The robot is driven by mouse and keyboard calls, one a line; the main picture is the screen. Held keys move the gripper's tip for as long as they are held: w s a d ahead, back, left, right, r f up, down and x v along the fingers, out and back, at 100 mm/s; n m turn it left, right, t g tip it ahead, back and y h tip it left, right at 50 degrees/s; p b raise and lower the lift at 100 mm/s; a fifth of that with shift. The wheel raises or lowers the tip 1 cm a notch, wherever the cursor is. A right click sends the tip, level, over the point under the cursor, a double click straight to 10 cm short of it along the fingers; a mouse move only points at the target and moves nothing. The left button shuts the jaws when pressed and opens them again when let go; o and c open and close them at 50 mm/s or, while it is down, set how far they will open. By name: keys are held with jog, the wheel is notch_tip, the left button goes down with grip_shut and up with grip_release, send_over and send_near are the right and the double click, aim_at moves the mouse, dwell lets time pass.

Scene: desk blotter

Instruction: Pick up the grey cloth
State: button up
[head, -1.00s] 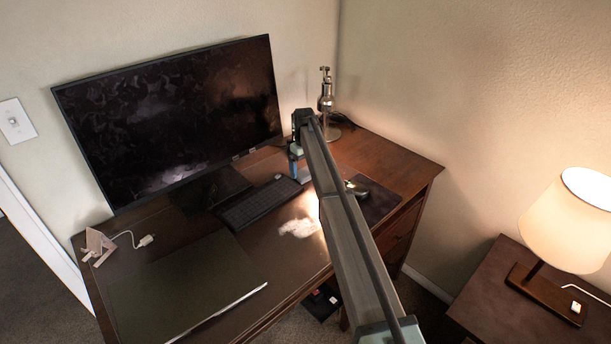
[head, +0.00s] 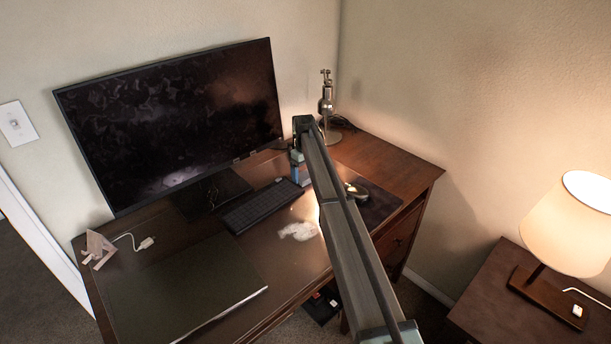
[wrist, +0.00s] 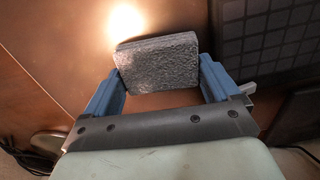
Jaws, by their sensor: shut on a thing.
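The grey cloth (wrist: 158,60) is a folded, rough-textured block in the wrist view. It sits between the two blue fingers of my gripper (wrist: 160,66), which is shut on it from both sides. In the head view my gripper (head: 297,168) is over the desk just right of the keyboard, partly hidden by my arm. The cloth cannot be made out there, and whether it touches the desk is unclear.
The keyboard (head: 262,205) lies close to the left of my gripper. A whitish patch (head: 298,230) lies in front.

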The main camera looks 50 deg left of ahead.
aim_at(305, 173)
notch_tip(305, 173, up, 10)
dwell(0.6)
